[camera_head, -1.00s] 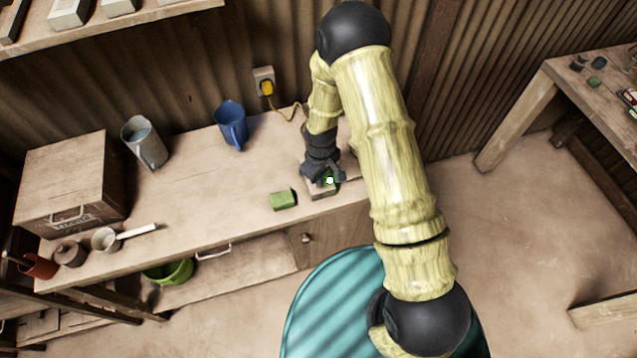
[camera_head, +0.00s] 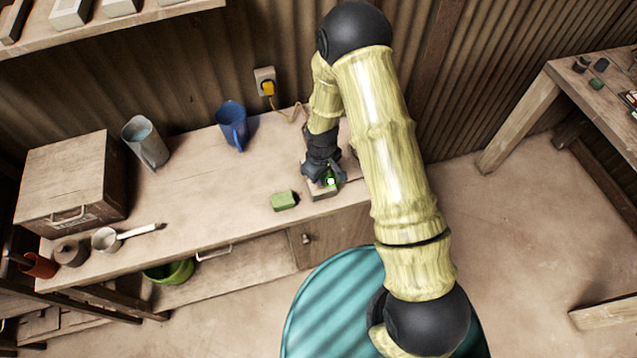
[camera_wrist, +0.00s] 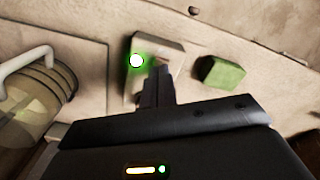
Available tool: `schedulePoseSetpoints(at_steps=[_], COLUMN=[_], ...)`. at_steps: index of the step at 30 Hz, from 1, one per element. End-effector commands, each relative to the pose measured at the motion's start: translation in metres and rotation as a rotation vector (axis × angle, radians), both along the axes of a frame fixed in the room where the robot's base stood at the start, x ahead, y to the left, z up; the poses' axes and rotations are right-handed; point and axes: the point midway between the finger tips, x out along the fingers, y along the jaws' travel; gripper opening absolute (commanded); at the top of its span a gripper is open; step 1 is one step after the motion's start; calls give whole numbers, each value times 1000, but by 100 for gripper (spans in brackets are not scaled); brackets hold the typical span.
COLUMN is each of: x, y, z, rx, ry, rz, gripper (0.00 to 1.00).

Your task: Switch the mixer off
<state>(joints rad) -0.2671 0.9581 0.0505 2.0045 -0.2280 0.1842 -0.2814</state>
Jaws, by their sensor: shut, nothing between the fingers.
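A small box with a glowing green light (camera_head: 323,194) sits near the front edge of the bench, and it also shows in the wrist view (camera_wrist: 170,47). The light is lit at one end of its top. My gripper (camera_head: 327,177) points down at this box. In the wrist view my gripper's dark fingers (camera_wrist: 159,70) are together and empty, their tips over or against the box beside the light. I cannot tell whether they touch it. A rounded vessel with a pale handle (camera_wrist: 30,110), perhaps part of the mixer, stands left of the box in the wrist view; my arm hides it in the head view.
A green block (camera_head: 284,201) lies left of the box on the bench (camera_head: 215,210). A blue jug (camera_head: 231,127), a metal jug (camera_head: 145,143) and a wooden box (camera_head: 66,185) stand further left. A wall plug with a yellow cord (camera_head: 267,88) is behind.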

Motion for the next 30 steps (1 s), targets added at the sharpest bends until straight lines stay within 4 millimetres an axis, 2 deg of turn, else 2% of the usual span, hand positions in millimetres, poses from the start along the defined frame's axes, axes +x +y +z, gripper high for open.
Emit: schedulePoseSetpoints(at_steps=[30], x=[-1], y=[3], z=[-6], rx=[0], ry=[0], rz=[5], gripper=[0])
